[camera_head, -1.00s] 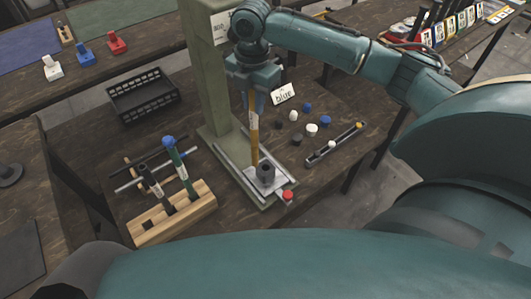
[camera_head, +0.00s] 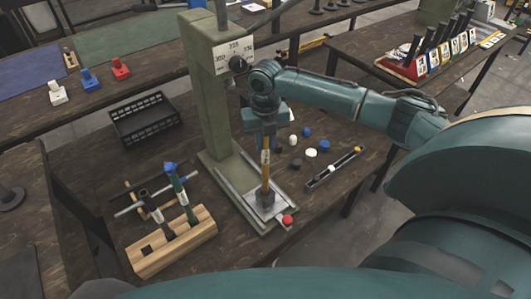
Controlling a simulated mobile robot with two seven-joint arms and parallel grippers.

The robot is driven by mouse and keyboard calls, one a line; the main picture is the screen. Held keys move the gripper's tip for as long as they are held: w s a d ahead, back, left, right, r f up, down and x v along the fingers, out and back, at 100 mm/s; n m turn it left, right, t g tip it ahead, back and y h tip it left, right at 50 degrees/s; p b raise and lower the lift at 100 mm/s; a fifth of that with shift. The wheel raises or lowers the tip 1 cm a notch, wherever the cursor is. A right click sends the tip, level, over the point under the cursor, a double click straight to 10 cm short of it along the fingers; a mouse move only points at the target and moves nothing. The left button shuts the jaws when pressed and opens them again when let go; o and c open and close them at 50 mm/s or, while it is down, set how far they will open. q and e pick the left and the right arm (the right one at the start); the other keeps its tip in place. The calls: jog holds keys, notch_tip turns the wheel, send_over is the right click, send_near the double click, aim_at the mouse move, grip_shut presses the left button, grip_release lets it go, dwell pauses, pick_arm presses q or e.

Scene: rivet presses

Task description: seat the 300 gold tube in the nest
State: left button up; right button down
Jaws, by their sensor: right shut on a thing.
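My right gripper (camera_head: 265,137) is shut on the gold tube (camera_head: 265,174) and holds it upright at the press. The tube carries a white label band; its number is too small to read. The dark nest (camera_head: 265,197) stands on the pale plate of the press (camera_head: 223,140). The tube's lower end is in line with the nest and meets it in the picture. I cannot tell whether it is inside or just above. My left gripper is not in view.
A wooden rack (camera_head: 175,245) with dark and green tubes stands at the left. A red button (camera_head: 288,220) sits at the press's front. Loose caps (camera_head: 311,152) and a narrow tray (camera_head: 335,168) lie to the right. A black basket (camera_head: 145,120) stands behind.

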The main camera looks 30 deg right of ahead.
aim_at(266, 152)
notch_tip(266, 152, down, 4)
jog(key=shift+f, duration=0.1)
jog(key=shift+f, duration=0.1)
jog(key=c, duration=1.3)
grip_release()
notch_tip(266, 152, up, 12)
jog(key=shift+r, duration=0.2)
